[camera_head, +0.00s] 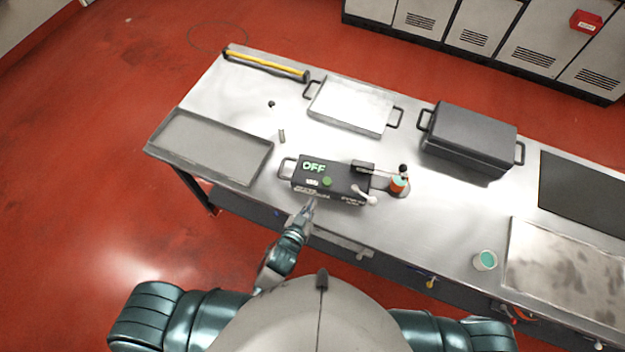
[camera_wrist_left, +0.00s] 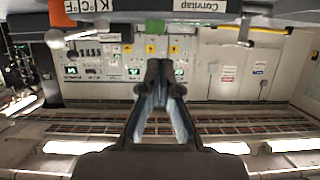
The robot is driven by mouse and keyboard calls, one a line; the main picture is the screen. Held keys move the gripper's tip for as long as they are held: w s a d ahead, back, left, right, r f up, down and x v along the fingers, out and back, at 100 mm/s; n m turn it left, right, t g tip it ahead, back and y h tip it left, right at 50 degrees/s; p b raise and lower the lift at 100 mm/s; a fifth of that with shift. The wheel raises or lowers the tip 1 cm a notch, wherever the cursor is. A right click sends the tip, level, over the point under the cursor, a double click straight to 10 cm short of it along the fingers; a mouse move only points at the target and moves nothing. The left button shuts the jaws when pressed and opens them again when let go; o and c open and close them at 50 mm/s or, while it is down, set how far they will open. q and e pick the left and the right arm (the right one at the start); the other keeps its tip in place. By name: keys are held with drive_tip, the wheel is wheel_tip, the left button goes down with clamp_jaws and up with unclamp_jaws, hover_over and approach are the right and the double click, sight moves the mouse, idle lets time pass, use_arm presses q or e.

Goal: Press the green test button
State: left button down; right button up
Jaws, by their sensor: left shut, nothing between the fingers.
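A black test box (camera_head: 345,188) with a lit green "OFF" sits near the front edge of the metal table. Its round green test button (camera_head: 327,181) is on the top face, right of and below the "OFF" text. My left gripper (camera_head: 309,206) is shut and empty at the box's front edge, below and left of the button. In the left wrist view, the shut fingertips (camera_wrist_left: 161,68) lie just below a green block (camera_wrist_left: 154,27), likely the button. I cannot tell the exact gap. My right gripper is out of view.
A red-orange cylinder (camera_head: 398,186) and a white-tipped lever (camera_head: 367,198) are at the box's right end. A grey tray (camera_head: 210,148) lies left, a light lidded tray (camera_head: 350,107) behind, and a dark case (camera_head: 468,140) behind right. A teal-topped cup (camera_head: 485,261) stands right.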

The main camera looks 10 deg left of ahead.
use_arm(q)
drive_tip(key=shift+t, duration=0.7)
drive_tip(key=r, duration=0.4)
drive_tip(key=shift+w+d, duration=0.2)
drive_tip(key=shift+d, duration=0.2)
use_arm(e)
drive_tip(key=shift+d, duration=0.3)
use_arm(q)
drive_tip(key=shift+a, duration=0.1)
hover_over(324, 188)
drive_tip(key=shift+s+f+p, duration=0.2)
drive_tip(key=shift+f+p, duration=0.1)
drive_tip(key=shift+f, duration=0.85)
drive_tip(key=f, duration=0.2)
drive_tip(key=shift+w+d+f, duration=0.25)
drive_tip(key=shift+f, duration=0.05)
drive_tip(key=shift+s+a+f, duration=0.1)
drive_tip(key=shift+a+f, duration=0.05)
drive_tip(key=shift+f, duration=0.65)
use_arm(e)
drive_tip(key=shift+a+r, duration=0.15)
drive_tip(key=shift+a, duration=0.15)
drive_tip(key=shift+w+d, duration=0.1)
